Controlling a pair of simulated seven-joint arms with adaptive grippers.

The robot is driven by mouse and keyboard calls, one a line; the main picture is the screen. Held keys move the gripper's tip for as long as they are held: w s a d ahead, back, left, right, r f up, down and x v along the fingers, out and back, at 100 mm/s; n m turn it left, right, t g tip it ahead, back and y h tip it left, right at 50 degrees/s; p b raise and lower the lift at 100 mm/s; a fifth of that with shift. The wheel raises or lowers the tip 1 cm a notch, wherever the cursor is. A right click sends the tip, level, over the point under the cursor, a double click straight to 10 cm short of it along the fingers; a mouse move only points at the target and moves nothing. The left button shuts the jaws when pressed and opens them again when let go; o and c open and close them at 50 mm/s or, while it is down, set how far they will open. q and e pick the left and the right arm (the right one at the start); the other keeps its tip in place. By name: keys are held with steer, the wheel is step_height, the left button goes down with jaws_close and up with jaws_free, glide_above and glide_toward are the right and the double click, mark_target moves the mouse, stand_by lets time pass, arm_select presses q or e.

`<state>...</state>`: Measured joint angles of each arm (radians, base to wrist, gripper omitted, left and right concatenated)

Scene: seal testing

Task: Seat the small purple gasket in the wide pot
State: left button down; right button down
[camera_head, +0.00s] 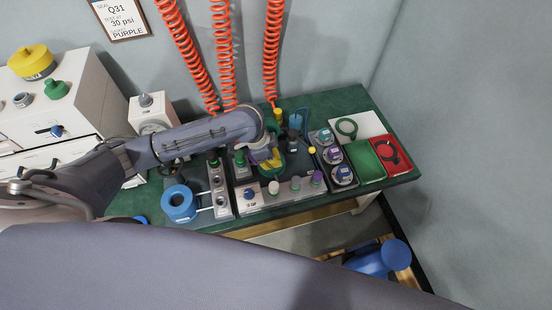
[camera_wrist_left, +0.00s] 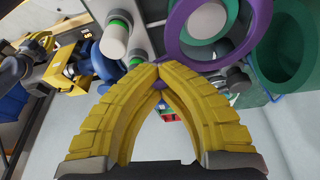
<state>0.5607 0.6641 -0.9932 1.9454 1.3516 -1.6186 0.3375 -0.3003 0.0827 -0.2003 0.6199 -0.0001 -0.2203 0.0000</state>
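My left gripper (camera_head: 268,160) is over the green fixtures at the middle of the bench. In the left wrist view its yellow fingers (camera_wrist_left: 159,75) are closed to a point on a bit of purple. A purple ring gasket (camera_wrist_left: 180,45) lies just beyond the fingertips, and the purple between them appears to be its tab. Grey and green round parts show through the ring. A wide green pot (camera_wrist_left: 285,60) is to its right. Whether the ring is above or touching a pot is unclear. My right gripper is not in view.
A row of coloured knobs (camera_head: 295,185) stands along the bench front. Gauges with coloured labels (camera_head: 334,154) are right of it. A blue flanged part (camera_head: 180,203) stands left.

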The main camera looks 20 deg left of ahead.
arm_select(q)
steer(key=m, duration=0.2)
steer(key=w+m+g, duration=0.1)
steer(key=m, duration=0.1)
steer(key=shift+d+h, duration=0.2)
steer(key=shift+h, duration=0.1)
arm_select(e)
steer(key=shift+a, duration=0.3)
arm_select(q)
steer(key=shift+f, duration=0.15)
step_height(320, 180, down, 5)
steer(key=shift+f, duration=0.1)
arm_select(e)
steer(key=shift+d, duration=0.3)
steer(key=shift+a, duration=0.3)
arm_select(q)
steer(key=shift+w, duration=0.15)
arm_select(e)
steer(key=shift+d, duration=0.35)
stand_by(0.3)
arm_select(q)
steer(key=shift+f, duration=0.85)
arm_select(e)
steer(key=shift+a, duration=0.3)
arm_select(q)
steer(key=shift+f, duration=0.5)
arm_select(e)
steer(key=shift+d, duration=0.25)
